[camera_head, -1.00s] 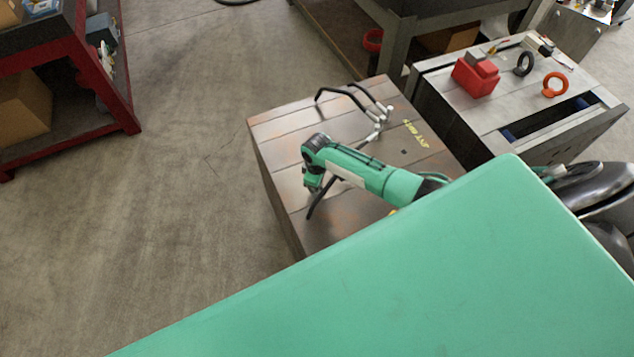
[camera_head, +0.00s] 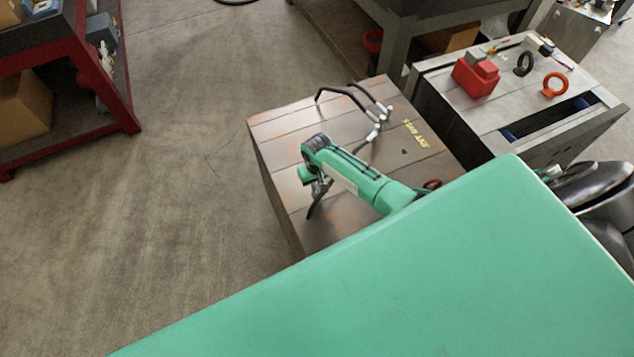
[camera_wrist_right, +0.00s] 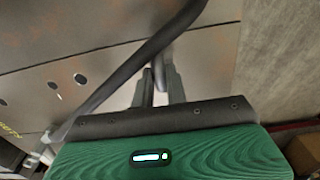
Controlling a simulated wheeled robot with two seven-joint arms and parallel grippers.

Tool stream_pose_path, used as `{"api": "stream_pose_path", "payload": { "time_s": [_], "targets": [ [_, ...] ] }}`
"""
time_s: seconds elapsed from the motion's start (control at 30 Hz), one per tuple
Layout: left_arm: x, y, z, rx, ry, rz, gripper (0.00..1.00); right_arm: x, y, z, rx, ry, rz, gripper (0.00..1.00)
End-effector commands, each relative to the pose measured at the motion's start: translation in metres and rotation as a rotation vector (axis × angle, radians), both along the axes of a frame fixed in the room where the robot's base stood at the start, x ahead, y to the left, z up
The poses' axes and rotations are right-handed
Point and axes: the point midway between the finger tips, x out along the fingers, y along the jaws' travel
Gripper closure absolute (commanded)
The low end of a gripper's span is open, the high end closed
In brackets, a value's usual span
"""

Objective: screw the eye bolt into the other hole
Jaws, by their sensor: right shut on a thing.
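My right gripper (camera_head: 315,200) points down at the near left part of the steel mould base (camera_head: 281,150). In the right wrist view its two fingers (camera_wrist_right: 158,88) are shut on a thin grey piece, seemingly the eye bolt (camera_wrist_right: 158,74). Most of it is hidden by the fingers and a dark hose, so I cannot tell whether it sits in a hole. A dark hole (camera_head: 404,151) shows in the block's top beside yellow lettering; several dark holes (camera_wrist_right: 52,85) show left of the fingers in the wrist view. My left gripper is not in view.
A dark hose (camera_wrist_right: 150,52) crosses close over the fingers; black hoses (camera_head: 345,91) with pale fittings lie on the block. The second block (camera_head: 500,118) at right carries a red box (camera_head: 475,76), a black eye bolt (camera_head: 523,64) and an orange one (camera_head: 555,85).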

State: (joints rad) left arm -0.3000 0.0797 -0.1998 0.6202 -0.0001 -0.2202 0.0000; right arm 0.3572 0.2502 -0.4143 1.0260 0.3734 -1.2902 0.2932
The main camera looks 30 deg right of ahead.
Motion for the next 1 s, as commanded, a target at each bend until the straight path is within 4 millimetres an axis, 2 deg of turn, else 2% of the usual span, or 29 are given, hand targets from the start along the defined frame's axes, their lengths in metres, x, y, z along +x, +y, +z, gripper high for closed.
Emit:
{"api": "stream_pose_path", "payload": {
  "time_s": [0.13,0.4,0.67,0.7,0.8,1.0],
  "targets": [
    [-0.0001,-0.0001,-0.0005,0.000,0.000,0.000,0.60,-0.0042,0.0021,-0.0039,0.003,0.010,-0.062,1.00],
    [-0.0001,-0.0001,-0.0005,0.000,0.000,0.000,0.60,-0.0043,0.0021,-0.0042,0.002,0.010,-0.325,1.00],
    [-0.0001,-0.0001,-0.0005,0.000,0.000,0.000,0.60,-0.0045,0.0014,-0.0043,0.000,0.010,-0.347,1.00],
    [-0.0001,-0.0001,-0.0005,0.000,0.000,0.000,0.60,-0.0046,0.0014,-0.0043,0.000,0.010,-0.347,0.82],
    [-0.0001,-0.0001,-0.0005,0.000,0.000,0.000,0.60,-0.0038,0.0011,-0.0037,0.000,0.008,-0.347,0.62],
    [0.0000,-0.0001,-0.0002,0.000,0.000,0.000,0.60,-0.0020,0.0005,-0.0020,0.001,0.004,-0.346,0.60]
  ]
}}
